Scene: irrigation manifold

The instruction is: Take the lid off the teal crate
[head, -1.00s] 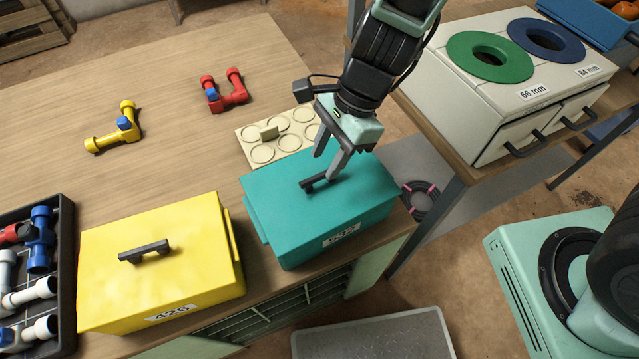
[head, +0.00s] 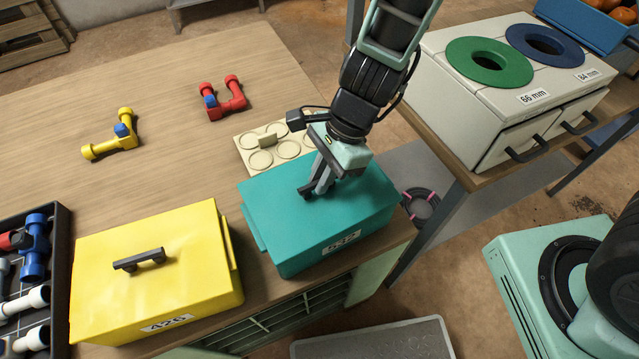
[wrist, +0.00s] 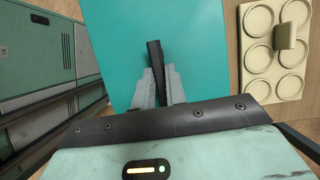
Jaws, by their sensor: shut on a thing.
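The teal crate (head: 300,252) stands near the table's front right corner, with a number label on its front. Its flat teal lid (head: 355,200) is on top, level and closed on the crate. My gripper (head: 312,190) points down over the lid and is shut on the lid's dark bar handle (wrist: 155,58). In the wrist view the fingers (wrist: 160,88) sit on both sides of the handle, and the teal lid fills the view behind. The fingers hide part of the handle in the head view.
A yellow crate (head: 190,290) with a closed lid stands to the left. A cream tray with round recesses (head: 262,158) lies just behind the teal crate. Red (head: 222,98) and yellow (head: 110,140) pipe pieces lie farther back. The table's back middle is clear.

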